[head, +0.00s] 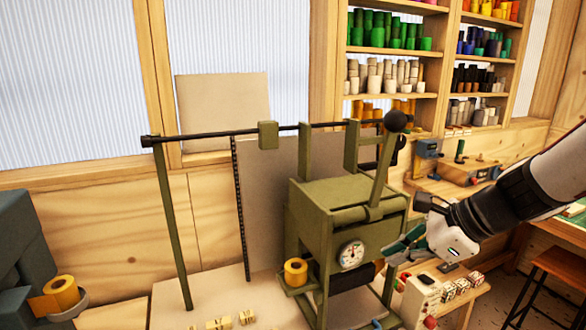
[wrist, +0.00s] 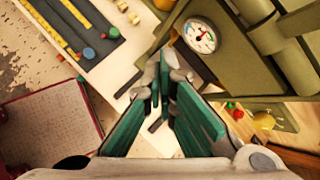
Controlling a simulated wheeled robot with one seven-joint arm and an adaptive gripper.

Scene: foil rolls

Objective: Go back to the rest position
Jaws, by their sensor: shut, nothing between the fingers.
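My gripper (head: 408,243) is at the right of the head view, at the end of my arm, just right of the green press machine (head: 330,205). In the wrist view my gripper (wrist: 160,88) has its green-padded fingers together at the tips with nothing between them. The machine's round gauge (wrist: 200,36) shows beyond the fingers at the upper right. No held thing shows in either view.
A gold foil roll (head: 295,272) sits on the machine's front left holder, and another gold roll (head: 62,293) is at the far left. A control box (head: 422,296) and several stamp blocks stand below my gripper. Shelves (head: 392,50) hold colored rolls behind.

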